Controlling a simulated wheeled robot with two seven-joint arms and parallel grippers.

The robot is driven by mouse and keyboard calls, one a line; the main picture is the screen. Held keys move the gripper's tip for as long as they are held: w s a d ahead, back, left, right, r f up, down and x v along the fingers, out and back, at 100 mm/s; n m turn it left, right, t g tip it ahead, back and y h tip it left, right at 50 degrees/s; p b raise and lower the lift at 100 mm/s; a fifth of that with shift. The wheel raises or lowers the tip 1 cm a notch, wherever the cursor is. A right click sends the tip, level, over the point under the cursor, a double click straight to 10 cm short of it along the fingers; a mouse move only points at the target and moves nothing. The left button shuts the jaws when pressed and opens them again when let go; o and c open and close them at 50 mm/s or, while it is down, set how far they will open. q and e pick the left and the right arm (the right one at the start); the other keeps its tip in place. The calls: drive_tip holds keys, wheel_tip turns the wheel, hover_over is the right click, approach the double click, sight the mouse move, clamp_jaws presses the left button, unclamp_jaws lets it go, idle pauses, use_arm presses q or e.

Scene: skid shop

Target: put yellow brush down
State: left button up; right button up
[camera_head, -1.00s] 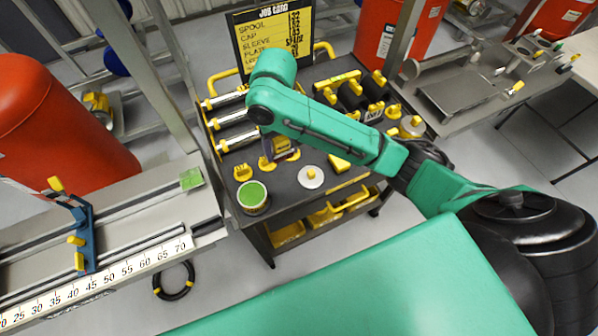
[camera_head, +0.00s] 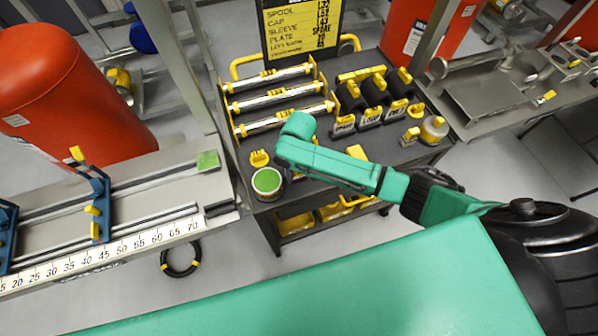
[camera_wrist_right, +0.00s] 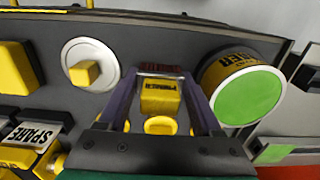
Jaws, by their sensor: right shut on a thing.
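In the right wrist view, my right gripper (camera_wrist_right: 158,100) is shut on the yellow brush (camera_wrist_right: 160,97), a yellow block with a dark label and a dark reddish strip at its far end. The brush is between the two fingers, over the dark cart top. I cannot tell whether it touches the surface. A round can with a green top (camera_wrist_right: 248,98) is just right of the gripper. In the head view the can (camera_head: 267,182) is beside the right gripper (camera_head: 289,173), which is mostly hidden under my green arm. The brush is hidden there. My left gripper is not in view.
A white disc with a yellow knob (camera_wrist_right: 90,65) lies left of the gripper in the wrist view. A yellow piece (camera_head: 259,158) stands behind the can. Silver rods (camera_head: 275,98) and black holders (camera_head: 372,95) fill the cart's back. A ruled bench (camera_head: 150,235) is at left.

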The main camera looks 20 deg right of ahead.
drive_tip(key=o, duration=0.9)
drive_tip(key=shift+f, duration=0.1)
wheel_tip(320, 180, up, 12)
drive_tip(key=shift+r, duration=0.2)
